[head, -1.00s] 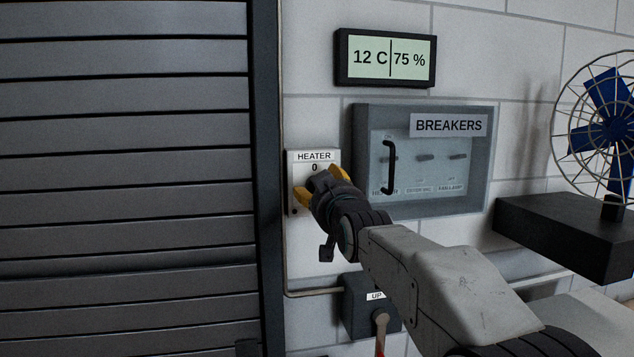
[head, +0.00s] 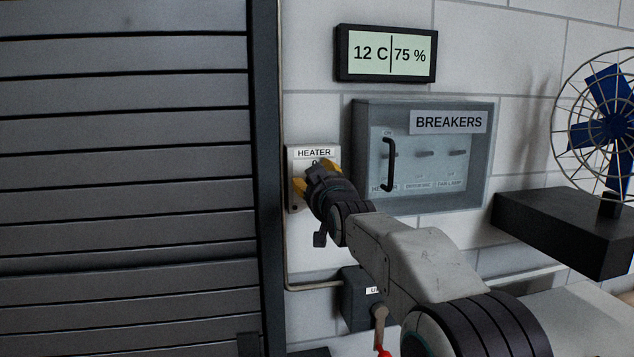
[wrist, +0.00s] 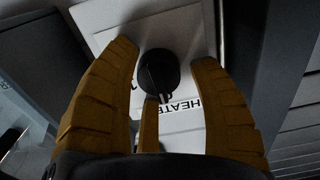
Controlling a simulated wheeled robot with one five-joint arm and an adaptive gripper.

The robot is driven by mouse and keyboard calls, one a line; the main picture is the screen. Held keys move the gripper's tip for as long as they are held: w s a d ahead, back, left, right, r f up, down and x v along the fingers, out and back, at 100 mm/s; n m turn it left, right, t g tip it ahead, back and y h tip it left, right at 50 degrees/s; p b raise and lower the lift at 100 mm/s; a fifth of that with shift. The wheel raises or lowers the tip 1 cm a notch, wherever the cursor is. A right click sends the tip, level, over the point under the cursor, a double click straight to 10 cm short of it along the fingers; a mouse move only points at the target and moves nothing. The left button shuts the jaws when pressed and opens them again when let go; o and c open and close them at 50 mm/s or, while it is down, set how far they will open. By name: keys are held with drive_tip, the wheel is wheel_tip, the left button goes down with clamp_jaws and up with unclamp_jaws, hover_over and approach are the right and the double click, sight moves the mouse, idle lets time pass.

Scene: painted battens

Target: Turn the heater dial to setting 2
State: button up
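The heater panel (head: 294,203) is a small white plate on the wall beside the shutter, labelled HEATER, with a 0 partly visible above the dial. My gripper (head: 315,178) is in front of it and hides the dial in the head view. In the wrist view the round black dial (wrist: 159,72) sits between the yellow fingers of my gripper (wrist: 172,75). The fingers are spread with a gap on each side of the dial. A light pointer mark on the dial faces the HEATER lettering. Most setting numbers are hidden.
A glass-fronted breaker box (head: 485,165) with a black handle (head: 389,164) is right of the panel. A display (head: 386,54) above reads 12 C, 75 %. A dark lever box (head: 357,305) sits below. A slatted shutter (head: 120,180) fills the left; a fan (head: 610,125) stands on a shelf at right.

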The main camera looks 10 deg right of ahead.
drive_tip(key=shift+r, duration=0.2)
drive_tip(key=c, duration=1)
